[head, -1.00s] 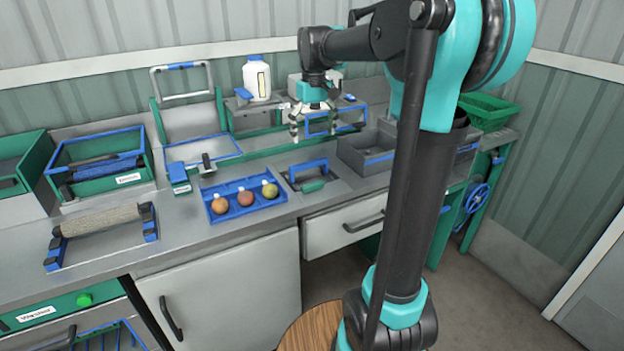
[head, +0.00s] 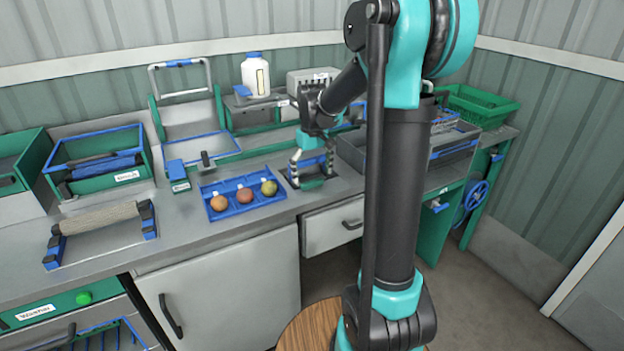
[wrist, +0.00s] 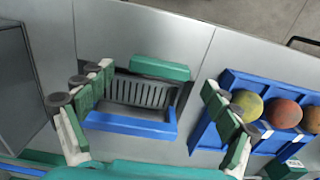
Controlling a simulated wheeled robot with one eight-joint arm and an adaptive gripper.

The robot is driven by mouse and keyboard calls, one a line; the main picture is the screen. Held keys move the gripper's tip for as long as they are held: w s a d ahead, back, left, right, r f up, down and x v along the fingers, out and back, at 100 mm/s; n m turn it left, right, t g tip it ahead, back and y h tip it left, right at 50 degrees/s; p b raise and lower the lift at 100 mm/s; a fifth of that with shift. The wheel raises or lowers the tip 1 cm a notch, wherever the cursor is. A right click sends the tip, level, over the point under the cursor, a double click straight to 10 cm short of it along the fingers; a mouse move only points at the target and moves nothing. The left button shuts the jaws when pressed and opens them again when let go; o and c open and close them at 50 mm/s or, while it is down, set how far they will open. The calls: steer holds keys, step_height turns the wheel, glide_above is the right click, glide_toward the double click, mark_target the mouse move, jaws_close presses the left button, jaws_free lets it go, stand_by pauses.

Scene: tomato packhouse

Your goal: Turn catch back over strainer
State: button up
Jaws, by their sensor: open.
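The strainer (wrist: 140,92) is a dark slotted grate in a recess of the steel counter, seen in the wrist view. A blue U-shaped frame (wrist: 130,126) borders it on the lower side. A green bar (wrist: 160,68), apparently the catch, lies along the opposite edge, beside the slots rather than across them. My gripper (wrist: 157,78) is open and empty, with one finger to the left of the strainer and one to the right. In the head view my gripper (head: 312,178) is low over the strainer and hides most of it. Contact cannot be told.
A blue tray (head: 212,215) with three tomatoes stands close left of my gripper; it also shows in the wrist view (wrist: 205,135). A grey bin (head: 350,150) stands to the right. A roller (head: 98,219) on a blue stand is at the far left. Counter in front is clear.

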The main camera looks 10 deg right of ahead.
steer(key=shift+f, duration=1)
steer(key=c, duration=1.2)
